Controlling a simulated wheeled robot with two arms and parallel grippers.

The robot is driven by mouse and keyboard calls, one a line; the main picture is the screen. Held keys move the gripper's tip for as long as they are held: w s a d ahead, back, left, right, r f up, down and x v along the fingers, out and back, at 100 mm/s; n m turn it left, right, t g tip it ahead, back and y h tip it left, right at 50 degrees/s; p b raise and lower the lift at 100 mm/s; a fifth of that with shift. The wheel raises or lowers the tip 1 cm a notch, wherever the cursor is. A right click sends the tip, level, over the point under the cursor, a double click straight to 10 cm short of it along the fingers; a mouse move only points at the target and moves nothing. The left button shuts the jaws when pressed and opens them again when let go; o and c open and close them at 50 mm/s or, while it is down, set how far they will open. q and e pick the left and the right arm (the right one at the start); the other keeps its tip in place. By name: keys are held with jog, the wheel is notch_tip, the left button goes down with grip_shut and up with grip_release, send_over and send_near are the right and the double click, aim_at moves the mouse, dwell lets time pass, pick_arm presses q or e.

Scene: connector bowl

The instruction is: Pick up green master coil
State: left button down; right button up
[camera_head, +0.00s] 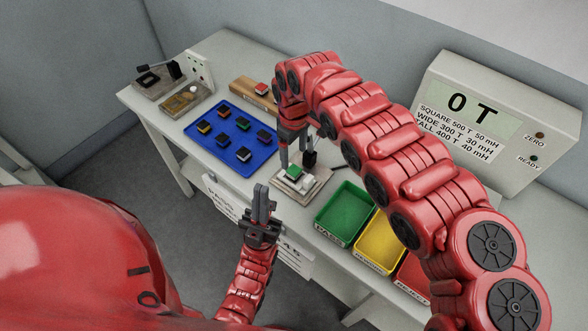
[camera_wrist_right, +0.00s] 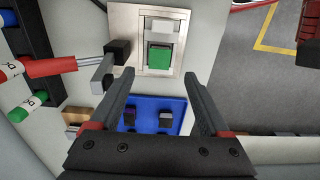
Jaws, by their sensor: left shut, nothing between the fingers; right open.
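A green-topped block (camera_head: 294,172), which looks like the green master coil, sits on the pale test fixture (camera_head: 318,184) near the bench's front. In the right wrist view the green block (camera_wrist_right: 160,58) lies beyond the fingertips, between their lines, with a white piece against its upper side. My right gripper (camera_head: 292,158) is open and empty above the fixture; it also shows in the right wrist view (camera_wrist_right: 159,78). Whether its fingers touch the block cannot be told. My left gripper (camera_head: 262,188) is shut and empty, in front of the bench edge.
A black upright clamp part (camera_head: 310,158) stands beside the block. A blue tray (camera_head: 255,165) with several dark coils lies left of it. Green (camera_head: 321,217), yellow (camera_head: 362,261) and red bins are at right.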

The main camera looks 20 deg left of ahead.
aim_at(294, 170)
notch_tip(294, 170, down, 7)
jog(key=shift+r+p, duration=0.1)
jog(key=shift+p, duration=0.6)
grip_shut()
